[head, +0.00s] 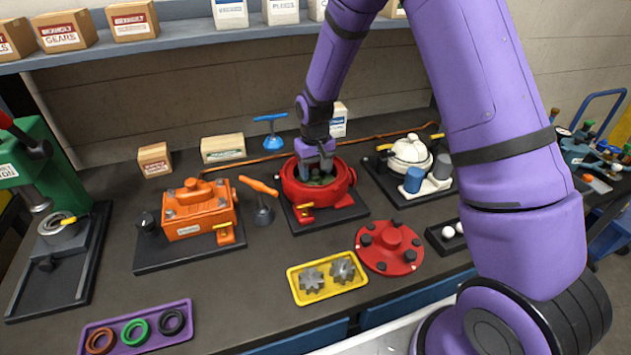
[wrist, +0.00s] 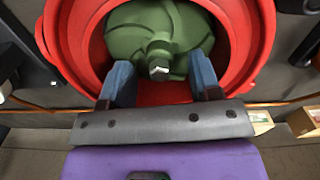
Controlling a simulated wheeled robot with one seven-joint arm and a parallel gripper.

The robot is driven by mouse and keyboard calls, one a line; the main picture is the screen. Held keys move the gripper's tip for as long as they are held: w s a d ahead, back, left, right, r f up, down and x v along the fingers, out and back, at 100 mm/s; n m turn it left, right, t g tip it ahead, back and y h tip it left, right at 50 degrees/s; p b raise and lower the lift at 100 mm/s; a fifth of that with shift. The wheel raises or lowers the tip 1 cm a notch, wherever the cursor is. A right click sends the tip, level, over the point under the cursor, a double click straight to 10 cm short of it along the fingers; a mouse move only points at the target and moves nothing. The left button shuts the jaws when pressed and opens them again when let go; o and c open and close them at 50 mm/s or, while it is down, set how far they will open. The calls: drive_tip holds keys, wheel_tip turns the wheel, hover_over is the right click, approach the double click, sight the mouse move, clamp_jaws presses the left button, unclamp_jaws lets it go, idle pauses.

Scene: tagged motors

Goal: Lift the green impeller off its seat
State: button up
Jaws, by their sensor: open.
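The green impeller (wrist: 150,35) sits inside the round red housing (wrist: 258,25) in the wrist view. In the head view the impeller (head: 318,178) is mostly hidden by my gripper, and the red housing (head: 346,186) stands on a dark base plate. My gripper (wrist: 160,75) is open, with its two blue-grey fingers inside the housing mouth, one at each side of the impeller's near part. I cannot tell whether the fingers touch it. In the head view my gripper (head: 317,165) points down into the housing.
An orange motor (head: 198,208) and an orange-handled tool (head: 261,200) stand left of the housing. A white-lidded unit (head: 410,155) stands right. The red cover (head: 389,246) and a yellow tray (head: 327,278) with two gears lie in front. A blue T-handle (head: 271,130) stands behind.

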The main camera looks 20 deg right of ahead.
drive_tip(key=shift+f, duration=0.35)
drive_tip(key=shift+c, duration=0.2)
clamp_jaws()
wheel_tip(320, 180, up, 13)
idle(0.6)
